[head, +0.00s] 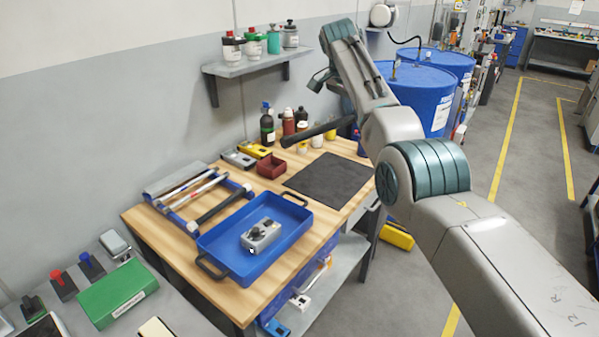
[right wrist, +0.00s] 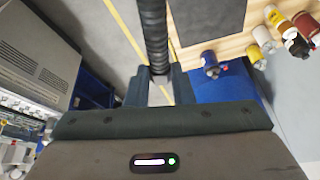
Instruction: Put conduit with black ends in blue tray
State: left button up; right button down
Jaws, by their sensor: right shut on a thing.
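My right gripper (right wrist: 156,82) is shut on a black, ribbed conduit (right wrist: 153,35), which runs up out of the right wrist view between the fingers. In the head view this conduit (head: 309,134) is a dark bar held above the back of the workbench, its right part hidden by my arm. Its far end is not clear in the wrist view. The right fingers are hidden behind my arm in the head view. The blue tray (head: 284,217) lies on the bench, left of and below the conduit, with a grey device (head: 261,235) in it. My left gripper is out of view.
A blue rack (head: 178,221) with several tubes stands left of the tray; a black tube (head: 222,203) lies at its right. A dark mat (head: 330,178), a red bin (head: 271,167) and bottles (head: 288,122) are on the bench. A wall shelf (head: 256,63) hangs above.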

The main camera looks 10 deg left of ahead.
aim_at(245, 230)
jog(key=i+u, duration=0.1)
jog(key=u, duration=0.35)
jog(key=l+u, duration=0.1)
jog(key=u, duration=0.35)
jog(key=i+l+u, duration=0.1)
jog(key=u, duration=0.4)
jog(key=l+u, duration=0.15)
jog(key=u, duration=0.3)
jog(key=i, duration=0.05)
